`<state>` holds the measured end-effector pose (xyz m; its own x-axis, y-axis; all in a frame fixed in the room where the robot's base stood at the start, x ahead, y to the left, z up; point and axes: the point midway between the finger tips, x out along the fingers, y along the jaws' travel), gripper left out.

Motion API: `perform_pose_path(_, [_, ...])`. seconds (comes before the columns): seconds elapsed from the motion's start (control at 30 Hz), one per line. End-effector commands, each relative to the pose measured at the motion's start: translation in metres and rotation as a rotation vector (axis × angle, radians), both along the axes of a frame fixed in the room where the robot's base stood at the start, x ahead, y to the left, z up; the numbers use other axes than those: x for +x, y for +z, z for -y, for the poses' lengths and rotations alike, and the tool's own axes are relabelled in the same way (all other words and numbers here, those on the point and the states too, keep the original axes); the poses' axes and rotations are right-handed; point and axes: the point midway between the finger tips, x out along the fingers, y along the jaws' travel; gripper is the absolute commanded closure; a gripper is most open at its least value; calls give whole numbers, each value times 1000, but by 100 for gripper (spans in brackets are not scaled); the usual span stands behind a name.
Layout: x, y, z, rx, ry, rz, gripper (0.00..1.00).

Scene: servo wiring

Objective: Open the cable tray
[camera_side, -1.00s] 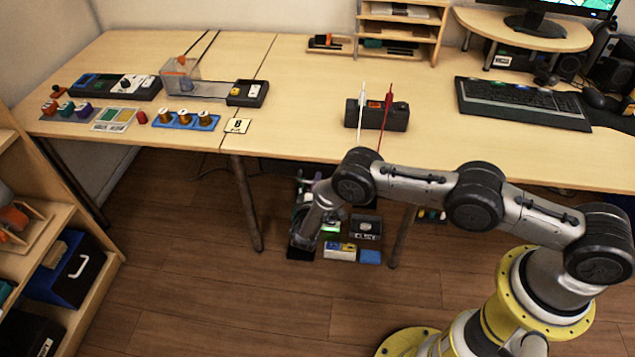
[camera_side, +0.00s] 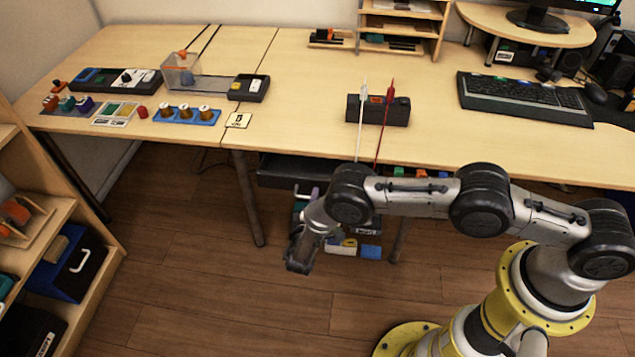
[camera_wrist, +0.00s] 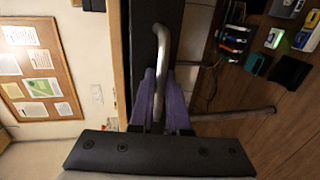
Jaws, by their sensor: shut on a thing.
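The cable tray (camera_side: 277,178) is a dark drawer under the table edge, partly pulled out in the side view. Its dark front (camera_wrist: 143,50) and a pale metal bar handle (camera_wrist: 162,45) fill the top middle of the wrist view. My gripper (camera_wrist: 162,75) is shut on the handle, with a purple finger on each side of it.
Several small coloured things, one green (camera_side: 398,172), show in the tray's right part. A table leg (camera_side: 249,200) stands at left. Below, boxes including a blue one (camera_side: 371,251) sit near the floor. The floor (camera_side: 200,290) in front is free.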

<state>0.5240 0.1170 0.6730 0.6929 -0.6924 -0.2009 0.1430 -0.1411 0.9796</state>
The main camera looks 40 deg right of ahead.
Motion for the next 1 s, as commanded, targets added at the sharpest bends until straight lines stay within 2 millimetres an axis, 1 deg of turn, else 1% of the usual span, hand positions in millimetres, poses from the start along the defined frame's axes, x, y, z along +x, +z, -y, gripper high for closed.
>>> perform_pose_path(0.03, [-11,1,-13,-1,6,1,100])
perform_pose_path(0.2, [-43,1,-44,-1,4,1,100])
perform_pose_path(0.3, [-59,0,-60,-1,4,1,100])
perform_pose_path(0.43, [-75,0,-75,0,2,1,100])
perform_pose_path(0.63, [-87,0,-87,-1,0,0,100])
perform_pose_path(1.0, [-88,0,-88,-1,-2,0,100])
